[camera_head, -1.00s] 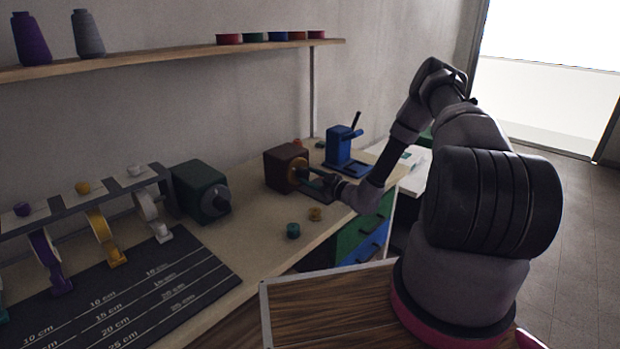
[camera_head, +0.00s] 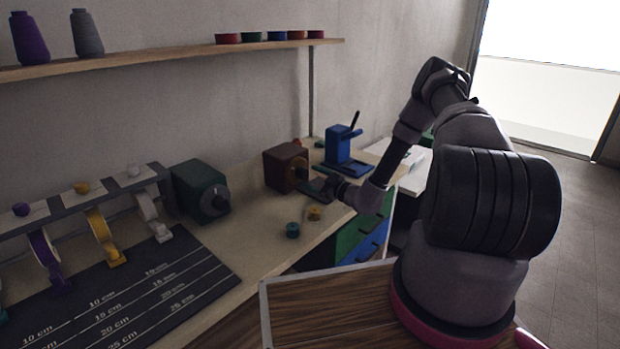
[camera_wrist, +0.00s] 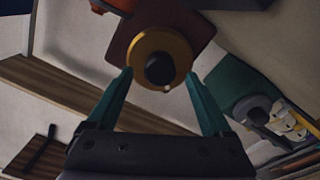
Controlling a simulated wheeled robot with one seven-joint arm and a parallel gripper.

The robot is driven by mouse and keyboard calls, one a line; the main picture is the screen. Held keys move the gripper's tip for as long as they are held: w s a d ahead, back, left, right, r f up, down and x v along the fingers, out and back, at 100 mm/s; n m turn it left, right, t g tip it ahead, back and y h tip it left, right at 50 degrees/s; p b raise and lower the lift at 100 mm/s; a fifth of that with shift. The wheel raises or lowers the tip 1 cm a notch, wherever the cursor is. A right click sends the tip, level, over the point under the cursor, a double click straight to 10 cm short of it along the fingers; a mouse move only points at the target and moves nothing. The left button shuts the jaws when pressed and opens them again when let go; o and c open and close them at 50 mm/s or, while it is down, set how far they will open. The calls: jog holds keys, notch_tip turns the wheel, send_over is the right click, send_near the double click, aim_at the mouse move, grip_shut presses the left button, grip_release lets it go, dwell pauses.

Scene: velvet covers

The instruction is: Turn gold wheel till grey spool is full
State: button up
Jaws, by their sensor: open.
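The gold wheel (camera_wrist: 140,48), with a dark round hub, is on the face of a brown box (camera_head: 281,168). In the head view only part of the wheel (camera_head: 301,170) shows beside my gripper (camera_head: 316,188). In the wrist view my gripper (camera_wrist: 158,75) is open and empty, its two green fingers spread at the lower left and lower right of the wheel. I cannot tell whether the tips touch the rim. A small pale mark sits at the wheel's lower edge. I cannot identify the grey spool for certain; a grey thread cone (camera_head: 88,34) stands on the shelf.
A dark green box (camera_head: 200,188) with a grey disc stands left of the brown box. A blue device (camera_head: 342,148) stands behind it. Two small spools, teal (camera_head: 293,230) and gold (camera_head: 314,213), lie near the bench's front edge. A ribbon rack and dark measuring mat (camera_head: 130,300) fill the left.

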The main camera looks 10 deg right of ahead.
jog(key=v, duration=0.9)
jog(key=shift+s+d, duration=0.25)
jog(key=shift+s, duration=0.05)
jog(key=shift+a+r, duration=0.1)
jog(key=shift+r, duration=0.2)
jog(key=s+a+r+n+g+y, duration=0.1)
jog(key=s+a+r+n+g, duration=0.25)
jog(key=r+n, duration=0.55)
jog(key=s+a+r+n+g+y, duration=0.1)
jog(key=s+a+r+n+g, duration=0.3)
jog(key=r+n, duration=0.5)
jog(key=s+a+r+n+g, duration=0.25)
jog(key=r+n+g, duration=0.35)
jog(key=n, duration=0.5)
jog(key=s+d+r+n+t+h, duration=0.3)
jog(key=s+r+n, duration=0.6)
jog(key=n, duration=0.4)
jog(key=s+d+r+n+t+h, duration=0.3)
jog(key=s+d+r+n+h, duration=0.2)
jog(key=s+r+n, duration=0.5)
jog(key=shift+s+d+n+h, duration=0.25)
jog(key=shift+s+n+h, duration=0.15)
jog(key=shift+n+h, duration=1.05)
